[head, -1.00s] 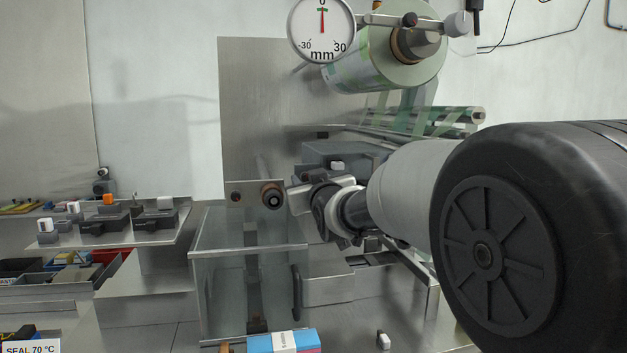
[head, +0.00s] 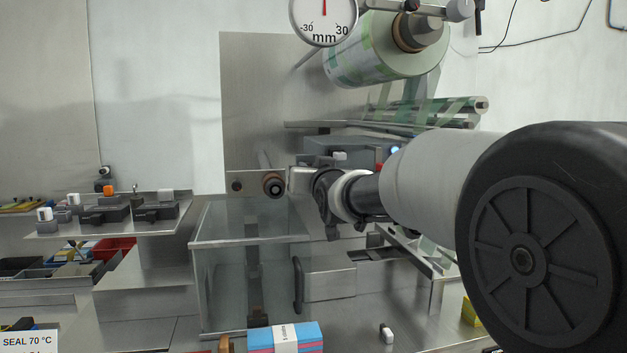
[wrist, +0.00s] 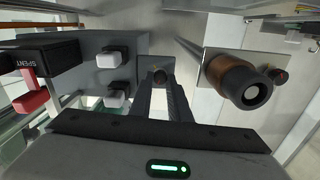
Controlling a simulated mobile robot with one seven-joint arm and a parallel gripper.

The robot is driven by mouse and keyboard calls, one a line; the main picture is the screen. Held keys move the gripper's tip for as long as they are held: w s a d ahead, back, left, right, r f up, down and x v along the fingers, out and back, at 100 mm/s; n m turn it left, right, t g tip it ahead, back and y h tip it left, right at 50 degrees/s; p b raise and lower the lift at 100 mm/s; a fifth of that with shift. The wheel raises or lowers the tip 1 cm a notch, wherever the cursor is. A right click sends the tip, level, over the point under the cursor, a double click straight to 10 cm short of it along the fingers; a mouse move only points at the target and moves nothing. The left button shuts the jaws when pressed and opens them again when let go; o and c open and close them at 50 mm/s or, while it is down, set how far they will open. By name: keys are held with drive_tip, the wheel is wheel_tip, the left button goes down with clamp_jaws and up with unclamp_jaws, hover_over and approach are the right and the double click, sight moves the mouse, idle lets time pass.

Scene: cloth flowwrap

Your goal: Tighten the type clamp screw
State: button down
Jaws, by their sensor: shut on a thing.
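The clamp screw appears as a small dark round knob (wrist: 160,76) on the end of the grey box (wrist: 108,65) in the wrist view. My gripper (wrist: 161,84) reaches it with two dark ridged fingers, one on each side, shut on the knob. The fingers hide part of the knob. Two black and white blocks stick out of the box to the left of the fingers. In the head view my gripper (head: 292,180) is at the front of the grey box (head: 345,152), and my own wrist hides the screw.
A roller with a brown ring (wrist: 237,80) stands close right of my fingers; it also shows in the head view (head: 273,185). A black "SPENT" bin (wrist: 40,60) with a red part is at left. A film roll (head: 385,50) hangs above, and a clear guard (head: 225,270) stands below.

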drive_tip(key=m+b, duration=0.5)
drive_tip(key=m, duration=0.7)
drive_tip(key=m+b, duration=0.5)
drive_tip(key=m, duration=0.7)
drive_tip(key=shift+d+f, duration=0.1)
drive_tip(key=shift+f, duration=0.1)
drive_tip(key=shift+m, duration=0.3)
drive_tip(key=c, duration=1.7)
unclamp_jaws()
drive_tip(key=shift+o, duration=0.2)
